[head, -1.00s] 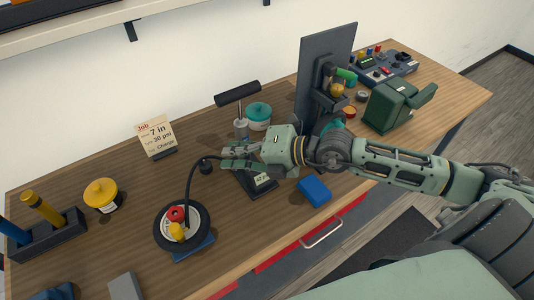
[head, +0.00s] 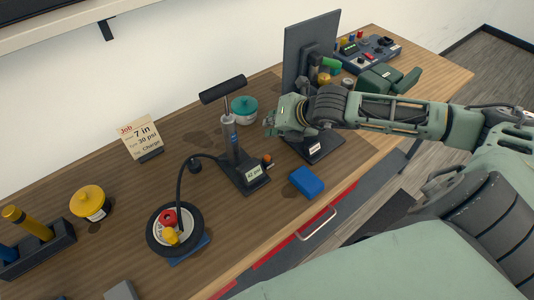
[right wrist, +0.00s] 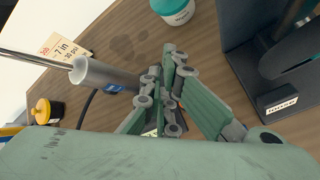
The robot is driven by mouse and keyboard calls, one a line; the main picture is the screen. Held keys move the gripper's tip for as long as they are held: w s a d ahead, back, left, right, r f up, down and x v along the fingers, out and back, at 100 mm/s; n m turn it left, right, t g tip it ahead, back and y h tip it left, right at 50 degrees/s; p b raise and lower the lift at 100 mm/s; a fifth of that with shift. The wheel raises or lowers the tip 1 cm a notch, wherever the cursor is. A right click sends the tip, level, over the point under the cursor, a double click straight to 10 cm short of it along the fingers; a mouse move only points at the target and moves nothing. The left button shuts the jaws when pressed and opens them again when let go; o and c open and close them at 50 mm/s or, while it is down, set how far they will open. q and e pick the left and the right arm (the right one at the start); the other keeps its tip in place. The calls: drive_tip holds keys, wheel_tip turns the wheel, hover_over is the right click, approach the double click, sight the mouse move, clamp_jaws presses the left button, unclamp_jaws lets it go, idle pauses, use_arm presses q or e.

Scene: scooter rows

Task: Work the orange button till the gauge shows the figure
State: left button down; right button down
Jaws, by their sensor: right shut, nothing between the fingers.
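The orange button (head: 267,158) sits on the base of the black-and-grey floor pump (head: 232,140), beside the small pale gauge display (head: 254,173). The display seems to read 42 psi, in small print. The job card (head: 139,137) reads 7 in, tyre 30 psi. A black hose runs from the pump to the small wheel (head: 173,226). My right gripper (head: 269,124) is shut and empty, above the bench behind and clear of the button. It also shows in the right wrist view (right wrist: 174,58), next to the pump's grey cylinder (right wrist: 105,77). My left gripper is out of view.
A teal-lidded tub (head: 243,108) stands behind the pump. A blue block (head: 306,182) lies at the front edge. A dark stand with an upright panel (head: 310,50) is right of my gripper.

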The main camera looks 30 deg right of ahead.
drive_tip(key=b, duration=0.1)
hover_over(267, 158)
drive_tip(key=w+d, duration=0.1)
drive_tip(key=d, duration=0.1)
wheel_tip(267, 158, down, 5)
wheel_tip(267, 158, down, 3)
drive_tip(key=b, duration=0.3)
idle(1.0)
drive_tip(key=shift+f+b, duration=0.1)
drive_tip(key=shift+b, duration=0.2)
drive_tip(key=shift+f+b, duration=0.4)
drive_tip(key=shift+b, duration=0.35)
